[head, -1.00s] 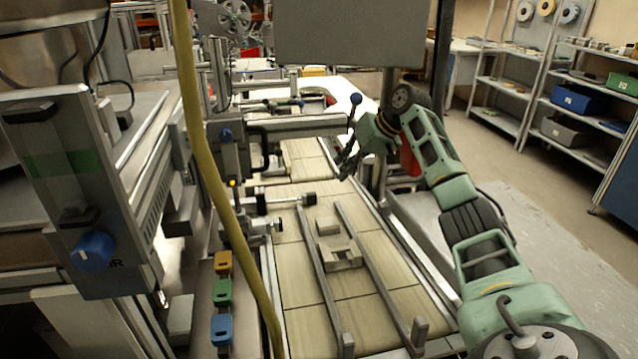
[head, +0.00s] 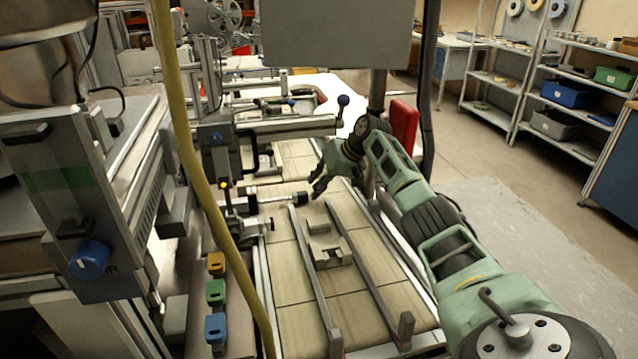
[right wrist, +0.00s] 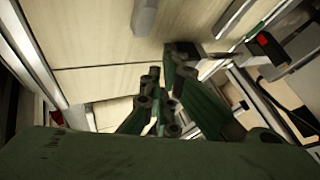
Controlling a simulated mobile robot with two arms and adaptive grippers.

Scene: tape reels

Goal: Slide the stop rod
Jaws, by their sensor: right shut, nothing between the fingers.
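The stop rod (head: 275,199) is a thin metal rod with a dark end block, reaching in from the left over the pale conveyor belt (head: 350,300). My right gripper (head: 316,189), green with dark fingertips, is just to the right of the rod's dark end. In the right wrist view the shut, empty fingers (right wrist: 163,77) are close to the dark end of the stop rod (right wrist: 184,48). Whether they touch it I cannot tell. My left gripper is not in view.
A grey notched block (head: 328,246) lies on the belt between two guide rails (head: 378,280). A yellow hose (head: 205,190) hangs at the left. Orange, green and blue tags (head: 215,292) stand beside the belt.

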